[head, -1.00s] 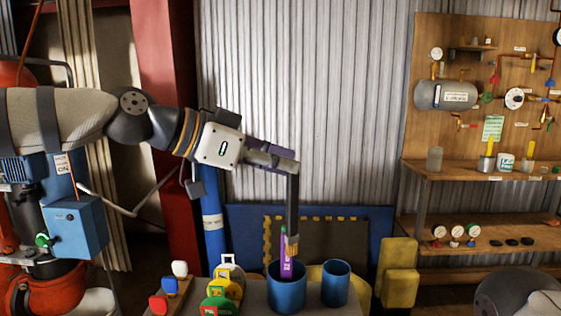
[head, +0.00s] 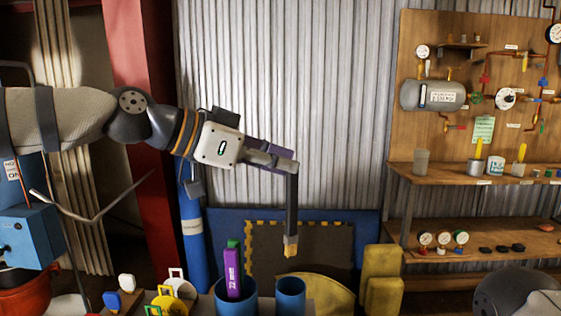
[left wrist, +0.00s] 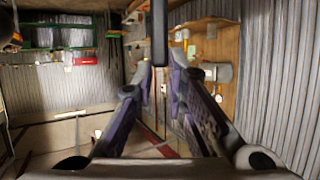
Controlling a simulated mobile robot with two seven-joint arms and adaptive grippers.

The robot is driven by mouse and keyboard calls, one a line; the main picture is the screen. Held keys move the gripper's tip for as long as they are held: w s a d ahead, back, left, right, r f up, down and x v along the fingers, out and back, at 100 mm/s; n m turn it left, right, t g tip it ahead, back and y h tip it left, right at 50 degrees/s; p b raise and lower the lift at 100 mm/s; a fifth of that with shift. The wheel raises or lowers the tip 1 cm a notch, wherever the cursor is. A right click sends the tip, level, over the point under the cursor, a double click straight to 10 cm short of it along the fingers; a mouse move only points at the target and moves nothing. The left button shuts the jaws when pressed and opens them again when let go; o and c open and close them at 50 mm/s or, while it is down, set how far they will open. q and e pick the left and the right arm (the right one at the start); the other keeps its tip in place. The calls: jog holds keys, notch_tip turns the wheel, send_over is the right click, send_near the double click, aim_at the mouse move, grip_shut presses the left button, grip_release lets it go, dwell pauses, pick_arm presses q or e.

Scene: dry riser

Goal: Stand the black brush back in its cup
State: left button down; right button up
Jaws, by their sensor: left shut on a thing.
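My left gripper (head: 285,165) is shut on the upper end of the black brush (head: 292,205). The brush hangs upright, with its tan bristle end (head: 291,246) down. In the left wrist view the brush (left wrist: 160,35) shows as a dark bar between the fingertips. Two blue cups stand below. The right cup (head: 290,296) looks empty and lies below the bristles in the picture, with a visible gap. The left cup (head: 235,300) holds a purple, green-topped item (head: 233,270). The cups' lower parts are cut off by the frame. My right gripper is not in view.
Coloured tags (head: 175,295) stand left of the cups on the same surface. A wooden shelf (head: 450,174) with gauges is further right.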

aim_at(286, 229)
pick_arm(q)
notch_tip(286, 229, down, 12)
jog(key=shift+r+b, duration=0.1)
jog(key=shift+b, duration=0.75)
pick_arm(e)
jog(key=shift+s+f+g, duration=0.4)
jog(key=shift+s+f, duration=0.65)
pick_arm(q)
jog(key=c, duration=1.5)
grip_release()
jog(key=shift+c, duration=0.2)
